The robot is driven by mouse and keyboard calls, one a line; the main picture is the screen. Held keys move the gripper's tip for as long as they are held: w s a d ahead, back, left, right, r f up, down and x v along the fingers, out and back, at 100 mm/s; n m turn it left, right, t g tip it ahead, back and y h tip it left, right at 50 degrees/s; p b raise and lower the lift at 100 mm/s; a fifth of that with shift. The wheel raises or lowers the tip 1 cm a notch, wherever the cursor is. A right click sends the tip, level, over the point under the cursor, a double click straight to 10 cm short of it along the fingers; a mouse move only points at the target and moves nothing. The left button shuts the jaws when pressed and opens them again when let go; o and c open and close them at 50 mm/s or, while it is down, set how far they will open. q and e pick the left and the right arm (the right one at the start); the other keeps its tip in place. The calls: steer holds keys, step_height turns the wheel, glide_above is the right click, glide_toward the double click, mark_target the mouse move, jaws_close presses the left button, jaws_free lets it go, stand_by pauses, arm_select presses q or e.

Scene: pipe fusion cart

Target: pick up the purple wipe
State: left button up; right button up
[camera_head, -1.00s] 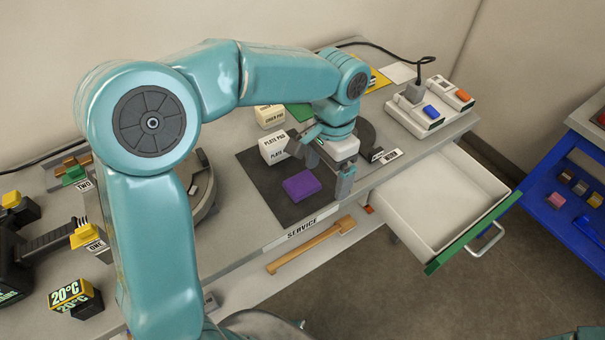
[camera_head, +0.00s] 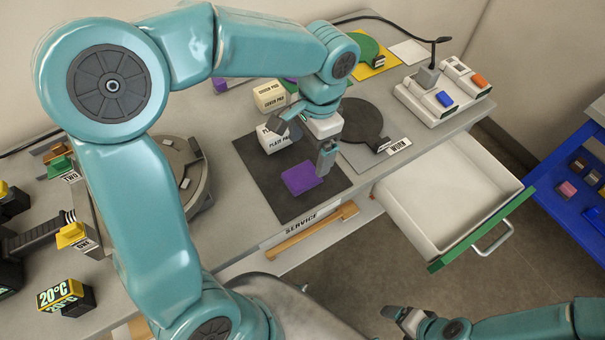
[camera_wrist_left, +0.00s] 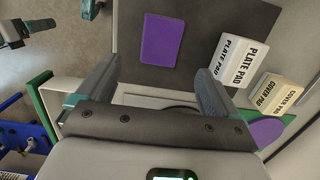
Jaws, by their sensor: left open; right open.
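The purple wipe (camera_head: 301,179) lies flat on the dark mat (camera_head: 262,198) in the head view. It also shows in the left wrist view (camera_wrist_left: 162,40), lying beyond the fingertips and between their lines. My left gripper (camera_head: 304,143) is open and empty, above the mat, just behind the wipe and beside the plate pad box. Its fingers are apart from the wipe. My right gripper (camera_head: 400,318) is open at the lower right of the head view, away from the table, with nothing seen in it.
A plate pad box (camera_head: 278,143) and a cover pad box (camera_head: 269,97) stand behind the wipe. A dark round plate (camera_head: 358,121) lies to the right. An open white drawer (camera_head: 440,205) juts out at the front right. A wooden tool (camera_head: 310,232) lies along the front.

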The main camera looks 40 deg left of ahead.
mark_target(302, 176)
arm_select(q)
step_height(302, 176, down, 2)
steer(key=shift+a+f, duration=0.15)
steer(key=f, duration=0.2)
steer(key=s+f, duration=0.1)
steer(key=f, duration=0.1)
steer(key=shift+s+a+f, duration=0.1)
steer(key=shift+s+a, duration=0.05)
steer(key=shift+s, duration=0.05)
steer(key=shift+f, duration=0.5)
steer(key=c, duration=1.1)
